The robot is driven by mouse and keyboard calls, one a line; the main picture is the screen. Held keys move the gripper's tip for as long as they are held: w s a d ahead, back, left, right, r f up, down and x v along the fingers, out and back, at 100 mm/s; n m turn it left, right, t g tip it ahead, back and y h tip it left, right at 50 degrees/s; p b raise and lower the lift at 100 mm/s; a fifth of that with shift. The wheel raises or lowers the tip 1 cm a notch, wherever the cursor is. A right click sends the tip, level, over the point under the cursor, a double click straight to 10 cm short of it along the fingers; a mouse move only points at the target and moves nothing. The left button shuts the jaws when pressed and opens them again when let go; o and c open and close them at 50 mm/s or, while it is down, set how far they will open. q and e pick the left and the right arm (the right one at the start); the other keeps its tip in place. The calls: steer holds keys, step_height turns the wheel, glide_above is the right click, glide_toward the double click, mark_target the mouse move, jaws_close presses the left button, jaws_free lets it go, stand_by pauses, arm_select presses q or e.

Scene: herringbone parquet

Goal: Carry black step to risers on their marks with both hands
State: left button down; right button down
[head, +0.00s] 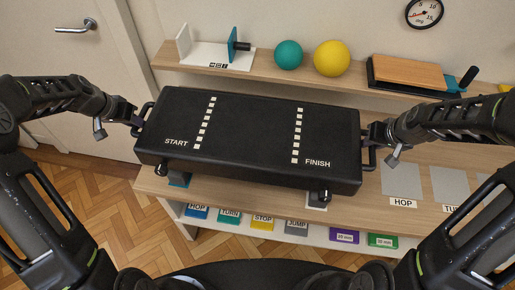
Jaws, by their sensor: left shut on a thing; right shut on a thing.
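The black step (248,135), marked START and FINISH with two dashed white lines, is held roughly level above the wooden table, its right end a little lower in the picture. My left gripper (140,118) is shut on the handle at the step's left end. My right gripper (371,142) is shut on the handle at its right end. A pale patch (316,206), perhaps a mark, shows below the right front corner. The step hides most of what lies beneath it.
Grey patches (401,180) labelled HOP and TU... lie on the table to the right. Behind, a shelf (350,88) carries a teal ball (289,55), a yellow ball (332,58) and a wooden board (408,73). Labelled coloured blocks (262,222) sit on a lower shelf.

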arm_select(q)
steer(key=shift+w+r, duration=0.15)
steer(key=shift+w, duration=0.1)
arm_select(e)
steer(key=shift+d+r, duration=0.1)
arm_select(q)
steer(key=shift+s+d+r, duration=0.1)
steer(key=shift+s, duration=0.05)
arm_select(e)
steer(key=shift+s, duration=0.1)
steer(key=shift+d, duration=0.1)
arm_select(q)
steer(key=shift+f, duration=0.25)
